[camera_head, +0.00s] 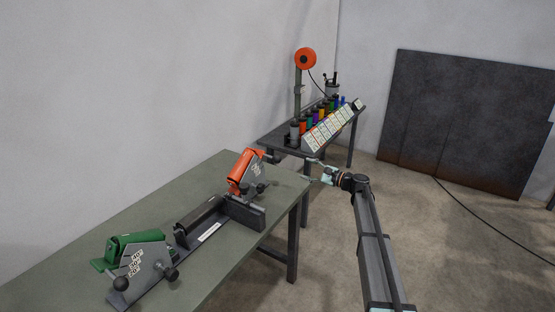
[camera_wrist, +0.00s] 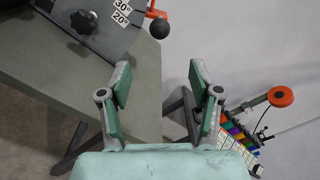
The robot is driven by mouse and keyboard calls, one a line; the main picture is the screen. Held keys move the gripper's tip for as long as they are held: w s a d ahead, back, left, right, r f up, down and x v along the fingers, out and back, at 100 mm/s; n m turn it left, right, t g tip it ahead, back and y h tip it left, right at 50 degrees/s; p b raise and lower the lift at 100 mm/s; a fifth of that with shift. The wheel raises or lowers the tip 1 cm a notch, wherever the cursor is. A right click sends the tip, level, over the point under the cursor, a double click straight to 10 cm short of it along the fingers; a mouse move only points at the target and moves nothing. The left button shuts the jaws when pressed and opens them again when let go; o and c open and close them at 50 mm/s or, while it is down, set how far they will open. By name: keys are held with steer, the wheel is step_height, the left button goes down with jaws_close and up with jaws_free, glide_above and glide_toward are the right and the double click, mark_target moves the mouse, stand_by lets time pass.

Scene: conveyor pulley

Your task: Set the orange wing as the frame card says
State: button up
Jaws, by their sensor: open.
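The orange wing (camera_head: 243,172) stands at the far end of the frame on the green table, tilted up, with a side plate carrying angle marks and dark knobs. In the wrist view its marked plate (camera_wrist: 93,22) shows at the upper left, with 30° and 20° readable, a black star knob (camera_wrist: 84,21) and a black ball handle (camera_wrist: 159,28). Its angle setting cannot be read. A white label (camera_head: 210,231) lies on the frame's middle; its text is too small to read. My gripper (camera_head: 312,170) is open and empty, right of the wing and apart from it; its fingers (camera_wrist: 160,90) show in the wrist view.
A green wing (camera_head: 135,255) with an angle plate sits at the frame's near end. A second table (camera_head: 283,141) behind holds several coloured containers, tilted cards (camera_head: 330,127) and an orange disc on a post (camera_head: 305,58). Dark panels (camera_head: 464,120) lean on the wall.

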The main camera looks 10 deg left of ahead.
mark_target(280, 160)
steer(key=p+x, duration=0.4)
steer(key=x, duration=1)
steer(key=shift+w, duration=0.1)
steer(key=shift+w+a+f, duration=0.1)
steer(key=shift+w+a, duration=0.15)
steer(key=shift+a, duration=0.4)
